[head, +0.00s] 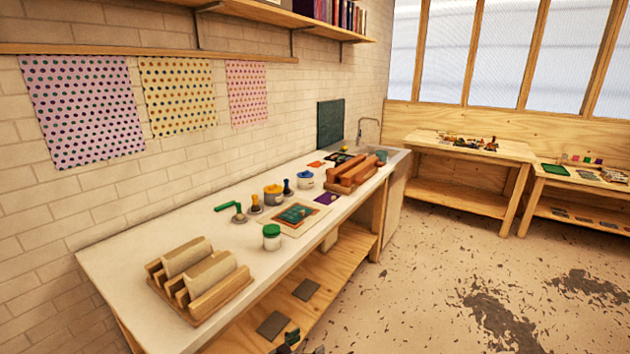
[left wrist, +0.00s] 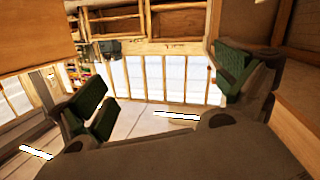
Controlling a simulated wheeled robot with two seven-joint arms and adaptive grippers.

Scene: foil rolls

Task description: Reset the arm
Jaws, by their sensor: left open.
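My left gripper (left wrist: 165,88) is open and empty in the left wrist view, its two green-padded fingers wide apart. That view looks towards a window wall and shows no foil roll between the fingers. In the head view a small dark piece with some green shows at the bottom edge; I cannot tell which gripper it belongs to. My right gripper is not clearly seen. On the counter, a wooden rack (head: 205,303) at the near end holds cream rolls (head: 187,257). A second rack with reddish-brown rolls (head: 352,168) stands farther back.
The long white counter (head: 125,258) runs along the brick wall. A green-lidded jar (head: 271,238), a printed sheet (head: 296,215), stampers and pots stand mid-counter. A lower shelf (head: 255,322) lies beneath. Wooden tables (head: 470,148) stand at the back; the floor right of the counter is open.

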